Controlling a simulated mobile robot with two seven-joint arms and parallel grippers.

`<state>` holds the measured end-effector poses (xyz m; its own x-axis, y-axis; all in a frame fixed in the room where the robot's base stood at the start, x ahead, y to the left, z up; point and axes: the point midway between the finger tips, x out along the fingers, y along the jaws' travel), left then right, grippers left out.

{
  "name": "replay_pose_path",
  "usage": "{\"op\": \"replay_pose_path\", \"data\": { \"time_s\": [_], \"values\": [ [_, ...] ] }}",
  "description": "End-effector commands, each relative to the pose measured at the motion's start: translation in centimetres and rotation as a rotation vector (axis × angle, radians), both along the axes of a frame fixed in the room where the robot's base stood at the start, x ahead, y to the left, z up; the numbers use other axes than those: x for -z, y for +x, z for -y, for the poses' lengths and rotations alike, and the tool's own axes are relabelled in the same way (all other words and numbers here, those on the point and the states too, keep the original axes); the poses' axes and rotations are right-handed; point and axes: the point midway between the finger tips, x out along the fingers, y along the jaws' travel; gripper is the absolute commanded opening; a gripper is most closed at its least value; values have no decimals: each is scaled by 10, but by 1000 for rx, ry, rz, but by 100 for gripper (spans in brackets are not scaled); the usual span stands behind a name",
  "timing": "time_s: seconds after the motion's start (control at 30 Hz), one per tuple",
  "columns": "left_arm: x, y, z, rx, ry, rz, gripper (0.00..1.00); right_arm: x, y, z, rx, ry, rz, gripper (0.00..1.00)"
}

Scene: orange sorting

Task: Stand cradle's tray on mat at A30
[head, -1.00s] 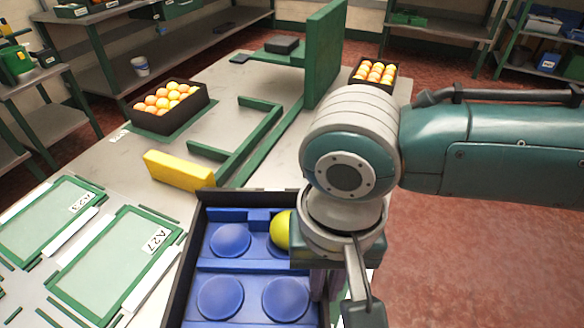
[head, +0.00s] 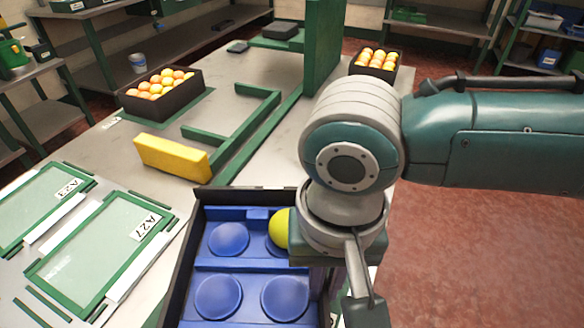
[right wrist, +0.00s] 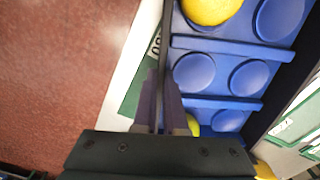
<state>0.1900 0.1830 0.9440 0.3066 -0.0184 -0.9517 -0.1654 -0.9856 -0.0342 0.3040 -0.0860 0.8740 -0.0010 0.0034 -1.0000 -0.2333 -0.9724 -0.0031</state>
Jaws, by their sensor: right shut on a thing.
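The tray (head: 186,262) is blue inside with round hollows and dark walls. A yellow fruit (head: 279,228) sits in a far hollow, partly hidden by my right wrist. The right wrist view shows a yellow-orange fruit (right wrist: 210,8) and a yellow-green one (right wrist: 192,125) in the tray. My right gripper (right wrist: 162,105) is shut on the tray's dark side wall, one finger on each side. In the head view, my wrist mostly hides its fingers. A green mat edge (right wrist: 132,95) with a label, partly covered and seeming to read 30, shows beside the tray. I cannot tell the tray's height above it.
Green-framed mats A27 (head: 92,262) and A23 (head: 35,208) lie left of the tray. A yellow block (head: 172,157) and green rails (head: 235,130) stand beyond it. Crates of oranges stand at back left (head: 160,95) and back right (head: 375,62). A tall green panel (head: 324,50) rises behind.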

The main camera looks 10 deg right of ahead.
Motion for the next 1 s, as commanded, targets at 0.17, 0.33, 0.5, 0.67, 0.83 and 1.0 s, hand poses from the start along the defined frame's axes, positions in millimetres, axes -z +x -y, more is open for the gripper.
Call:
{"op": "replay_pose_path", "data": {
  "time_s": [0.17, 0.33, 0.5, 0.67, 0.83, 1.0],
  "values": [
    [3, 0, 0, 0, 0, 0, 0, 4, 0, -1, 0, 2, 0, 0],
    [4, 0, 0, 0, 0, 0, 0, 7, 0, -1, 0, 2, 0, 0],
    [5, 0, 0, 0, 0, 0, 0, 9, 0, -1, 0, 3, 2, 12],
    [5, 0, 0, 0, 0, 0, 0, 9, 0, -1, 0, 2, 1, 30],
    [5, 0, 0, 0, 0, 0, 0, 9, 0, 0, 0, 1, 0, 44],
    [5, 0, 0, 0, 0, 0, 0, 10, 0, 0, 0, -1, -1, 44]
  ]
}}
